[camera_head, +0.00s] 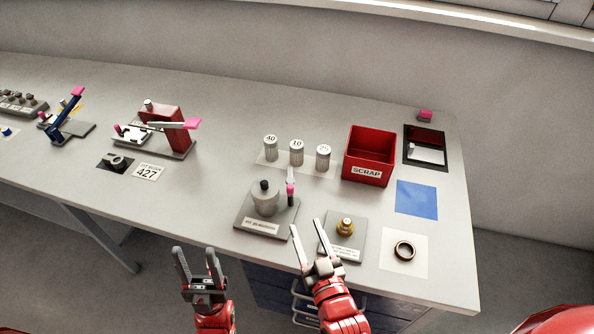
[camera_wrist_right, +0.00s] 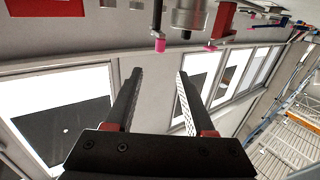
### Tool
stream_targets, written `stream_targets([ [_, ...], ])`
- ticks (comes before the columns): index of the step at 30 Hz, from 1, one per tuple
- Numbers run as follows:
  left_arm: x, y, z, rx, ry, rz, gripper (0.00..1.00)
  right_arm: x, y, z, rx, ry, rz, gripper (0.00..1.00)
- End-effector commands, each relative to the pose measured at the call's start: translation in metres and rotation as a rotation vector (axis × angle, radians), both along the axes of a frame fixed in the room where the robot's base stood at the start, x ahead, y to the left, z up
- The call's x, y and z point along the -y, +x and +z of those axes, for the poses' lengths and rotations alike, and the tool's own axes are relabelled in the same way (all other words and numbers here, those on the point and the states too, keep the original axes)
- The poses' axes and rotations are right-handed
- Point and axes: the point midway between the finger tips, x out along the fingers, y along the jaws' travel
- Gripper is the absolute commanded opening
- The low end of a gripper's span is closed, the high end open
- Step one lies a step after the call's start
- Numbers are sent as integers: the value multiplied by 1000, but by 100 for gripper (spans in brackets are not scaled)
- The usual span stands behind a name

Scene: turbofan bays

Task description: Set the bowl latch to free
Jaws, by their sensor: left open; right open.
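A grey bowl-like cylinder (camera_head: 265,197) with a black knob stands on a labelled grey base plate (camera_head: 246,222) near the table's front edge. At its right side is a latch lever (camera_head: 290,189) with a pink and dark tip, standing roughly upright. In the right wrist view the cylinder (camera_wrist_right: 190,14) shows at the top, with two pink tips below it; I cannot tell which is the latch. My right gripper (camera_head: 307,227) is open and empty, in front of the lever and apart from it. My left gripper (camera_head: 194,252) is open and empty, before the table edge.
Right of the latch stand a plate with a brass knob (camera_head: 345,227) and a dark ring (camera_head: 404,250) on white. Behind are numbered cylinders (camera_head: 296,153) and a red scrap box (camera_head: 369,156). A red press-like fixture (camera_head: 168,128) stands left. The table between is clear.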

Motion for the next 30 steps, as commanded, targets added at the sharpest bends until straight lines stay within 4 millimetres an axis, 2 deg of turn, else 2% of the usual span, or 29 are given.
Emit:
stream_targets([
  [9,1,1,-40,0,2,-3,54,-11,51,-4,12,4,-4,54],
  [14,1,1,-40,0,3,-5,54,-19,81,1,9,2,-5,54],
  [15,1,1,-32,0,3,-5,54,-22,90,5,9,2,-4,54],
  [21,1,1,-20,0,3,-5,54,-32,130,4,6,0,-3,54],
  [25,1,1,-15,0,4,-5,54,-38,148,3,4,0,-1,54],
  [30,1,1,-12,0,4,-5,54,-40,159,2,7,2,-2,54],
])
